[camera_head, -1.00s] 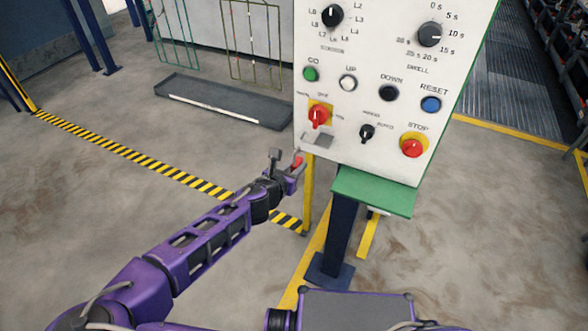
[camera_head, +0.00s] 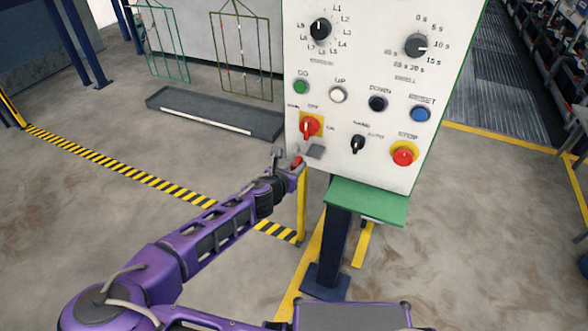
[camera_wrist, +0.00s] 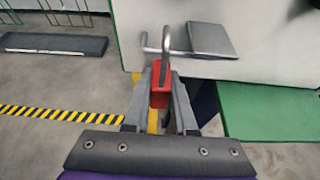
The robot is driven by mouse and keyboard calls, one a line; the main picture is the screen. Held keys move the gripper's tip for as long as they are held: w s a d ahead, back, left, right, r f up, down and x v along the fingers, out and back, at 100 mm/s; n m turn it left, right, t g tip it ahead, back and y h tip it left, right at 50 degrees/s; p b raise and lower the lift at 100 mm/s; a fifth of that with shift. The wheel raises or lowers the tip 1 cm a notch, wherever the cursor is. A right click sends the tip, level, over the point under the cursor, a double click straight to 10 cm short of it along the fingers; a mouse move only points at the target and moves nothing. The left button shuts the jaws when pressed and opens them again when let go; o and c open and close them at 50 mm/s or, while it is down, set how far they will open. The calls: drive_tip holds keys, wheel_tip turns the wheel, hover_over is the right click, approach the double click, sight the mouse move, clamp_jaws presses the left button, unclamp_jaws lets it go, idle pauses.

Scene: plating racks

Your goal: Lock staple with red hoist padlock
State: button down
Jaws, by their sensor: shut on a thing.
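My gripper (camera_wrist: 160,90) is shut on the red padlock (camera_wrist: 160,97), with its grey shackle (camera_wrist: 165,48) pointing up. In the head view the padlock (camera_head: 297,162) shows as a small red spot in my gripper (camera_head: 291,166), just in front of the panel's lower left corner. A grey metal plate (camera_wrist: 211,39) stands out from the panel in the wrist view, right of the shackle. A thin bent metal bar, seemingly the staple (camera_wrist: 150,49), shows behind and left of the shackle. Whether the shackle touches or passes through it, I cannot tell.
The white control panel (camera_head: 345,60) carries knobs and buttons, including a red rotary switch (camera_head: 309,126) on yellow above the plate. A green shelf (camera_head: 367,202) juts out below, on a dark blue post (camera_head: 333,245). A yellow post (camera_head: 301,205) stands below the gripper.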

sight(316, 167)
drive_tip(key=shift+w+d, duration=0.2)
drive_tip(key=shift+w, duration=0.35)
drive_tip(key=shift+w+d, duration=0.2)
drive_tip(key=shift+w, duration=0.3)
drive_tip(key=shift+s+f+b, duration=0.1)
drive_tip(key=shift+f+b, duration=0.9)
drive_tip(key=shift+f, duration=0.45)
drive_tip(key=shift+d+r, duration=0.15)
drive_tip(key=shift+d, duration=0.05)
drive_tip(key=shift+s+d+p, duration=0.2)
drive_tip(key=shift+s+d, duration=0.15)
drive_tip(key=shift+d, duration=0.45)
drive_tip(key=shift+s+d+p, duration=0.15)
drive_tip(key=shift+s+d, duration=0.15)
drive_tip(key=shift+d, duration=0.5)
drive_tip(key=c, duration=1.4)
unclamp_jaws()
drive_tip(key=shift+c, duration=0.2)
clamp_jaws()
